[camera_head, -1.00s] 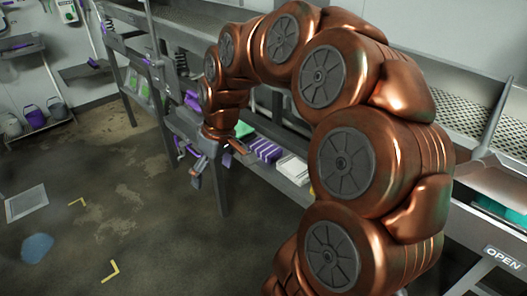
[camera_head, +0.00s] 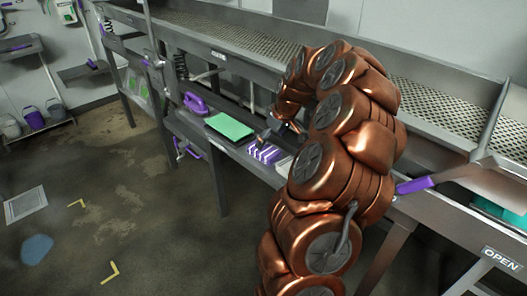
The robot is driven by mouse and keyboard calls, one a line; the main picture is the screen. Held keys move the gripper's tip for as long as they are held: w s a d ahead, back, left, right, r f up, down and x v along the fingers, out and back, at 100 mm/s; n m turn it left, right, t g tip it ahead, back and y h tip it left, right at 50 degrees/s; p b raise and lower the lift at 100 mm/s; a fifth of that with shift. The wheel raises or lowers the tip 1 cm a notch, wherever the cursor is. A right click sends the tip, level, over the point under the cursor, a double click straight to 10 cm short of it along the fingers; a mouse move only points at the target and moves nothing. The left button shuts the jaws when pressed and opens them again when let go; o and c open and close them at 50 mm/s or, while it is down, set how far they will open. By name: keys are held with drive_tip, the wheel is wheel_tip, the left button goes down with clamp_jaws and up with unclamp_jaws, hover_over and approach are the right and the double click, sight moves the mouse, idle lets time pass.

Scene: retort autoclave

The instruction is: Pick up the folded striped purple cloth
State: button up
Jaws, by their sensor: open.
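The folded striped purple cloth (camera_head: 262,152) lies on the lower shelf of the long metal bench, with pale stripes across it. My gripper (camera_head: 261,139) is at the end of my copper arm, just above or beside the cloth's back edge. It is open. Its fingers are small and dark here, and I cannot tell whether they touch the cloth. My arm hides part of the shelf to the right.
A green flat item (camera_head: 229,126) lies left of the cloth, and a purple object (camera_head: 194,102) sits farther left. A white folded item (camera_head: 285,164) is right of the cloth, partly behind my arm. The bench top (camera_head: 222,56) runs above the shelf.

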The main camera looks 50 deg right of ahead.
sight(264, 149)
drive_tip(key=shift+a+p+x, duration=0.2)
drive_tip(key=shift+p+x, duration=0.35)
drive_tip(key=shift+x, duration=0.7)
drive_tip(key=shift+a+p+x, duration=0.2)
drive_tip(key=shift+p+x, duration=0.3)
drive_tip(key=shift+x, duration=0.7)
drive_tip(key=shift+c, duration=0.4)
drive_tip(key=c, duration=1.1)
drive_tip(key=shift+o, duration=0.2)
drive_tip(key=shift+w+r+b, duration=0.1)
drive_tip(key=shift+r+b, duration=0.75)
drive_tip(key=shift+r, duration=0.8)
drive_tip(key=shift+s+r, duration=0.1)
drive_tip(key=shift+s, duration=0.1)
drive_tip(key=s+a+r+b, duration=0.1)
drive_tip(key=s+a+b, duration=0.3)
drive_tip(key=s+a, duration=0.5)
drive_tip(key=s, duration=0.3)
drive_tip(key=shift+s+a+r, duration=0.2)
drive_tip(key=shift+s+r, duration=0.05)
drive_tip(key=shift+s, duration=0.05)
